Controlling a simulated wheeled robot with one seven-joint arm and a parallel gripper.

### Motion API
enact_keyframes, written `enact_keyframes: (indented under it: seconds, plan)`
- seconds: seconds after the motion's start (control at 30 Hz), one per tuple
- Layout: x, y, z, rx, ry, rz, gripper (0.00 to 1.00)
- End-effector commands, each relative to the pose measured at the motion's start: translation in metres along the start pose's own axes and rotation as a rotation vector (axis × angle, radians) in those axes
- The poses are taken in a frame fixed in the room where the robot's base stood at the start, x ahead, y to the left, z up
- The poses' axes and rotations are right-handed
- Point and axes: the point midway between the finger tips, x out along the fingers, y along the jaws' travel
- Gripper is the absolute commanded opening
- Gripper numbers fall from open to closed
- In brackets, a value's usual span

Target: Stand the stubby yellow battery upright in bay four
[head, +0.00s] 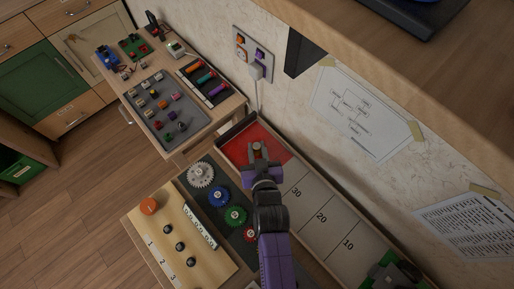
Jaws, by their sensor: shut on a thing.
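My gripper (258,149) is over the red end section of a long numbered board at the centre. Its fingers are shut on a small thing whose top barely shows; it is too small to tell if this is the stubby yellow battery. I cannot tell which slot is bay four, and I make out no yellow battery elsewhere.
A grey tray (150,112) of small parts lies beside the rack. Gears, including a white one (200,174), and a wooden panel with black knobs (168,246) are left of my arm. The wall with a socket plate (252,55) rises behind.

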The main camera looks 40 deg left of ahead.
Motion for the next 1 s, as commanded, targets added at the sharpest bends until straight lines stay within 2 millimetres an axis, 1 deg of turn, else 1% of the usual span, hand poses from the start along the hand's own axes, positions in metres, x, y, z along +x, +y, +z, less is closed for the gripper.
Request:
enact_keyframes:
  seconds: [0.2,0.33,0.37,0.4,0.47,0.73,0.87,1.0]
  plan:
    - [0.000,0.000,-0.001,0.000,0.002,0.000,0.00]
    - [0.002,0.001,0.003,0.000,0.001,0.001,0.00]
    - [0.001,0.001,0.003,0.000,0.001,0.001,0.27]
    - [0.001,0.001,0.002,0.000,0.001,0.001,0.34]
    - [0.001,0.000,0.002,0.000,0.001,0.001,0.45]
    - [0.001,0.000,0.002,0.000,0.001,0.001,0.45]
    - [-0.001,0.000,-0.002,0.000,0.001,0.000,0.45]
    - [-0.016,0.001,0.000,0.000,0.001,0.001,0.45]
